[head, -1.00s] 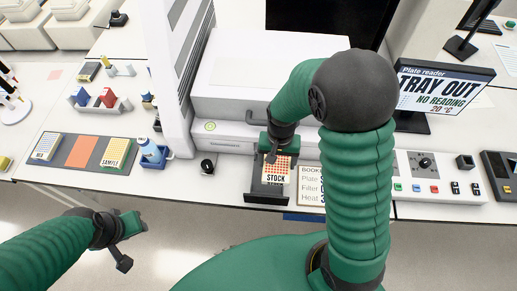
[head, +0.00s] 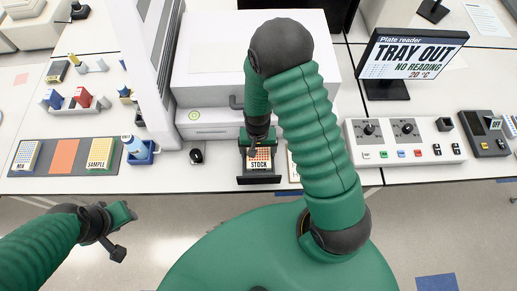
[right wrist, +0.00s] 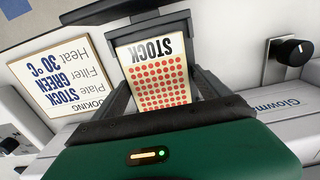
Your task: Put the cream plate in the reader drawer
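The cream plate (head: 259,163), with red wells and a "STOCK" label, lies in the pulled-out dark reader drawer (head: 259,180). It also shows in the right wrist view (right wrist: 155,72), with the drawer's front end (right wrist: 150,27) beyond it. My right gripper (head: 257,147) is low over the back part of the plate. In the right wrist view its dark fingers (right wrist: 160,98) are spread along both sides of the plate, and look open; the plate's near end is hidden by the gripper. My left gripper (head: 122,232) is empty, in front of the bench, its jaws unclear.
The white plate reader (head: 235,70) stands behind the drawer. Its screen (head: 412,55) reads "TRAY OUT". A dark mat (head: 40,160) at left holds two other plates. A booking card (right wrist: 55,82) lies beside the drawer, a knob (right wrist: 293,50) on its other side. A control box (head: 405,140) stands right.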

